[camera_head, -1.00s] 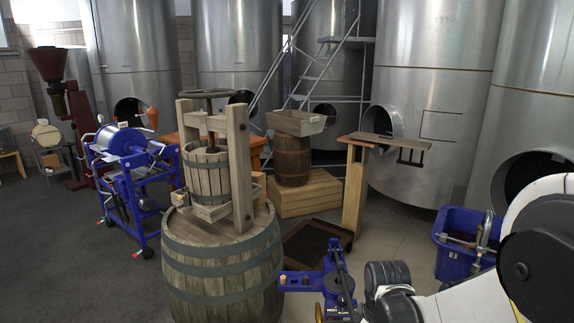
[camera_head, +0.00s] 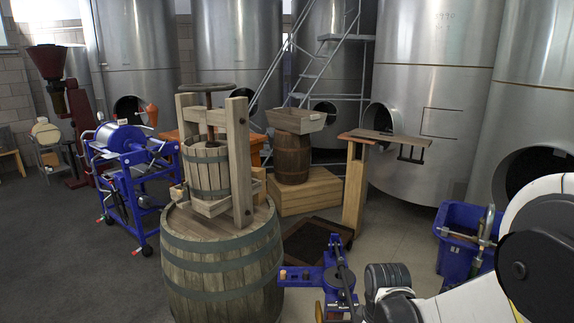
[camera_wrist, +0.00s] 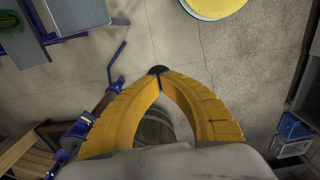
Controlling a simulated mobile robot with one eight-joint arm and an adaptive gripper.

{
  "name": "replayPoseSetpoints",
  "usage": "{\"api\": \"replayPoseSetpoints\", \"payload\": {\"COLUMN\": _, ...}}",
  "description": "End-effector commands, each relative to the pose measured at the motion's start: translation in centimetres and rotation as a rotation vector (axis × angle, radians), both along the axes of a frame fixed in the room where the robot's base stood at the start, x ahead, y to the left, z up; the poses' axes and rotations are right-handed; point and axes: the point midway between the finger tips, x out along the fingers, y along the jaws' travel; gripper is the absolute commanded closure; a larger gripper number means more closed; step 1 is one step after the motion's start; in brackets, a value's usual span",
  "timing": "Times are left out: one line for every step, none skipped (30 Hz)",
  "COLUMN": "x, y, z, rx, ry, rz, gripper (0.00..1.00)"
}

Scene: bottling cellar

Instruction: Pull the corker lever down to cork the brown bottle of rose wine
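A blue device (camera_head: 318,277), which looks like the corker, stands at the bottom middle of the head view, right of the large barrel. A thin dark upright bar (camera_head: 341,260) on it may be the lever. My black wrist is close to its right side. In the wrist view my gripper's (camera_wrist: 160,78) yellow fingers meet at their tips, where a small dark round shape shows. I cannot tell whether this is the fingertip pads or something pinched. I cannot make out the brown bottle in either view.
A large barrel (camera_head: 222,275) carrying a wooden press (camera_head: 242,165) stands left of the corker. A blue bin (camera_head: 459,260) stands at the right. A wooden stand (camera_head: 354,195) and a low dark tray (camera_head: 314,243) are behind. Grey floor (camera_wrist: 225,65) is open ahead of the fingers.

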Motion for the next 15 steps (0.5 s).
{"api": "replayPoseSetpoints", "payload": {"x": 0.0, "y": 0.0, "z": -0.4, "rx": 0.000, "ry": 0.000, "rz": 0.000, "gripper": 1.00}}
{"api": "replayPoseSetpoints", "payload": {"x": 0.0, "y": 0.0, "z": -0.6, "rx": 0.000, "ry": 0.000, "rz": 0.000, "gripper": 1.00}}
{"api": "replayPoseSetpoints", "payload": {"x": 0.0, "y": 0.0, "z": -0.8, "rx": 0.000, "ry": 0.000, "rz": 0.000, "gripper": 1.00}}
{"api": "replayPoseSetpoints", "payload": {"x": 0.0, "y": 0.0, "z": -1.0, "rx": 0.000, "ry": 0.000, "rz": 0.000, "gripper": 1.00}}
{"api": "replayPoseSetpoints", "payload": {"x": 0.0, "y": 0.0, "z": -1.2, "rx": 0.000, "ry": 0.000, "rz": 0.000, "gripper": 1.00}}
{"api": "replayPoseSetpoints", "payload": {"x": -0.1, "y": 0.0, "z": -1.5, "rx": 0.000, "ry": 0.000, "rz": 0.000, "gripper": 1.00}}
{"api": "replayPoseSetpoints", "payload": {"x": -0.1, "y": 0.0, "z": -1.7, "rx": 0.000, "ry": 0.000, "rz": 0.000, "gripper": 1.00}}
{"api": "replayPoseSetpoints", "payload": {"x": -0.1, "y": 0.0, "z": -1.9, "rx": 0.000, "ry": 0.000, "rz": 0.000, "gripper": 1.00}}
{"api": "replayPoseSetpoints", "payload": {"x": -0.1, "y": 0.0, "z": -2.1, "rx": 0.000, "ry": 0.000, "rz": 0.000, "gripper": 1.00}}
{"api": "replayPoseSetpoints", "payload": {"x": -0.1, "y": 0.0, "z": -2.3, "rx": 0.000, "ry": 0.000, "rz": 0.000, "gripper": 1.00}}
{"api": "replayPoseSetpoints", "payload": {"x": -0.1, "y": 0.0, "z": -2.5, "rx": 0.000, "ry": 0.000, "rz": 0.000, "gripper": 1.00}}
{"api": "replayPoseSetpoints", "payload": {"x": -0.1, "y": 0.0, "z": -2.6, "rx": 0.000, "ry": 0.000, "rz": 0.000, "gripper": 1.00}}
{"api": "replayPoseSetpoints", "payload": {"x": -0.1, "y": 0.0, "z": -2.7, "rx": 0.000, "ry": 0.000, "rz": 0.000, "gripper": 1.00}}
{"api": "replayPoseSetpoints", "payload": {"x": -0.1, "y": 0.0, "z": -2.8, "rx": 0.000, "ry": 0.000, "rz": 0.000, "gripper": 1.00}}
{"api": "replayPoseSetpoints", "payload": {"x": -0.1, "y": 0.0, "z": -2.8, "rx": 0.000, "ry": 0.000, "rz": 0.000, "gripper": 1.00}}
